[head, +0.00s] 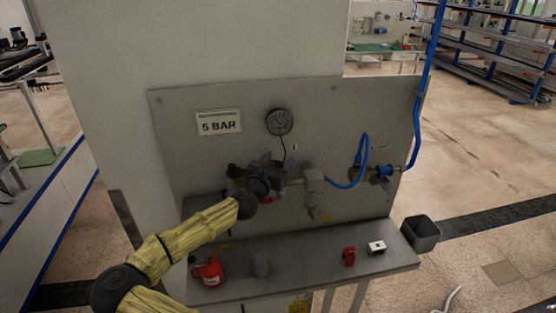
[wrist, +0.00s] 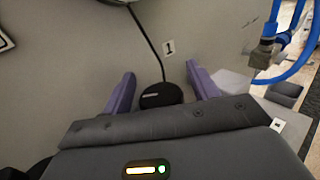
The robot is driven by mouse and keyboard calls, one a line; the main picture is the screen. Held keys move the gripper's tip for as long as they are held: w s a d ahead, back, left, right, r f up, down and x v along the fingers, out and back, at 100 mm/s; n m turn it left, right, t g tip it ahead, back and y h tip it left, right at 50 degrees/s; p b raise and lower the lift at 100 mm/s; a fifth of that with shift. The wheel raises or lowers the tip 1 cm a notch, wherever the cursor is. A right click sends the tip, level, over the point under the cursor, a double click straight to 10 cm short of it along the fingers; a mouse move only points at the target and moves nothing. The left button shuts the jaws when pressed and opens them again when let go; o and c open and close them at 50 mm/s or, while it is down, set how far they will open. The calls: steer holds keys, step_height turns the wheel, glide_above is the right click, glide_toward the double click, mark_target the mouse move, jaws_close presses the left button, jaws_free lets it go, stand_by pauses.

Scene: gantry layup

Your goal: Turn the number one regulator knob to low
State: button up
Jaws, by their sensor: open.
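A black round knob (wrist: 160,94) with a pale mark on its face shows in the wrist view, below a small "1" label (wrist: 169,47) on the grey panel. My gripper (wrist: 161,76) is open, with one purple finger on each side of the knob and a visible gap on both sides. Whether the fingertips reach around it in depth I cannot tell. In the head view my gripper (head: 267,162) is at the panel below the gauge and hides the knob. A round dark gauge (head: 279,122) hangs above, with a thin black line running down from it.
A "5 BAR" sign (head: 219,122) is at the panel's upper left. A grey filter unit (head: 313,181) and a blue hose (head: 361,163) are right of my gripper. The shelf (head: 222,291) below holds a red padlock (head: 208,272) and small items. A dark bin (head: 420,234) stands right.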

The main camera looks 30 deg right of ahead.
steer(key=c, duration=1)
